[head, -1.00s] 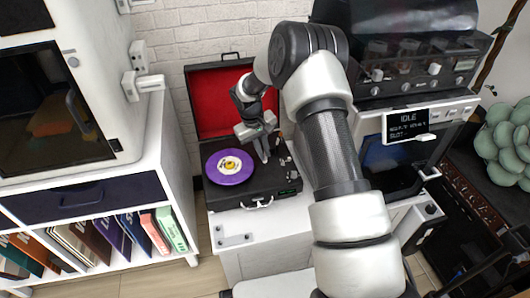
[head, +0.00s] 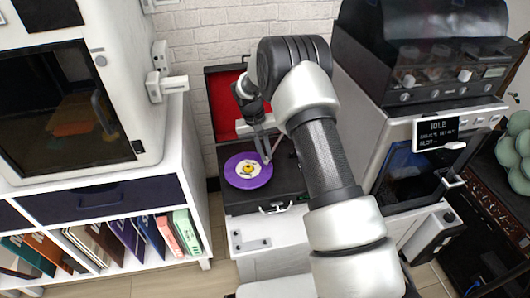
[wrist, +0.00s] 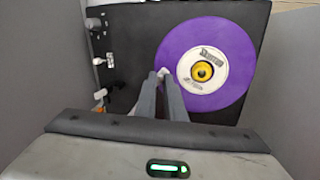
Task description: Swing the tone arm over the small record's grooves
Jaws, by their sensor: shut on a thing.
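A small purple record (head: 243,176) with a white label and yellow centre lies on the black suitcase record player (head: 290,182), whose red-lined lid (head: 226,92) stands open. My gripper (head: 266,158) is at the record's right edge. In the wrist view the purple record (wrist: 225,47) fills the upper right. There my gripper (wrist: 166,76) has its two fingers close together at the record's left edge, shut on the small pale tip of the tone arm (wrist: 164,72). Most of the tone arm is hidden behind the fingers.
A white shelf (head: 205,228) with upright sleeves stands at the left. A machine with an "IDLE" screen (head: 437,132) stands close to the right of my arm. The white stand (head: 255,243) under the player has a bare front top.

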